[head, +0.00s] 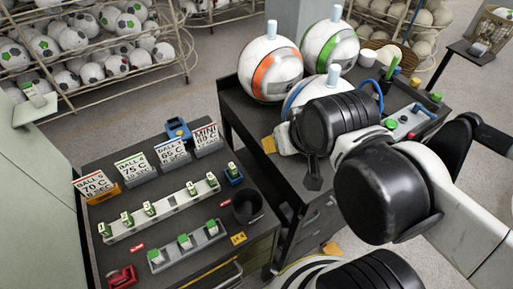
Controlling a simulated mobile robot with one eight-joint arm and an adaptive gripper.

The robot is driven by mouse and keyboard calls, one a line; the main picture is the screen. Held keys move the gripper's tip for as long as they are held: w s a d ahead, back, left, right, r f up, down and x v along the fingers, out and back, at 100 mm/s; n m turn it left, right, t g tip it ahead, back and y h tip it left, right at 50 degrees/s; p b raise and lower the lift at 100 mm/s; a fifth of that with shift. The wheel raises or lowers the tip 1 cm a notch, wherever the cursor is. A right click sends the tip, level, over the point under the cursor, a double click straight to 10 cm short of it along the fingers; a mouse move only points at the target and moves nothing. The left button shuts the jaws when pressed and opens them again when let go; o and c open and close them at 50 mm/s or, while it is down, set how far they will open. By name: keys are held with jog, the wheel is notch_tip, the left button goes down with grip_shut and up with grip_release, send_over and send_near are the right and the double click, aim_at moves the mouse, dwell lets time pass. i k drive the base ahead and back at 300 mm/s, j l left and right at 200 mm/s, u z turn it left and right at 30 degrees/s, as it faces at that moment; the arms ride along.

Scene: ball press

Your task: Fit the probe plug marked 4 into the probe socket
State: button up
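Several white plugs with green tops (150,208) stand in a long pale rack (165,212) on the dark bench top at left. There is a wider gap right of the middle of that row. The numbers on the plugs are too small to read surely, so I cannot tell which is plug 4. A blue holder (235,177) with a green-topped piece sits at the rack's right end. I cannot tell which thing is the probe socket. My gripper (313,178) hangs over the dark cart, right of the rack; its fingers are too small and dark to judge, or to show anything held.
A short rack (187,246), a black cup (247,206), a red block (122,276) and number signs (137,168) crowd the bench. Large balls (270,68) and a control box with buttons (408,120) stand on the dark cart. Ball racks (90,50) stand behind.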

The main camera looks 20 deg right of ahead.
aim_at(191, 188)
jog(key=u, duration=1.3)
jog(key=z, duration=0.4)
jog(key=j+u, duration=0.25)
jog(key=i+j+u, duration=0.25)
jog(key=k+j, duration=0.1)
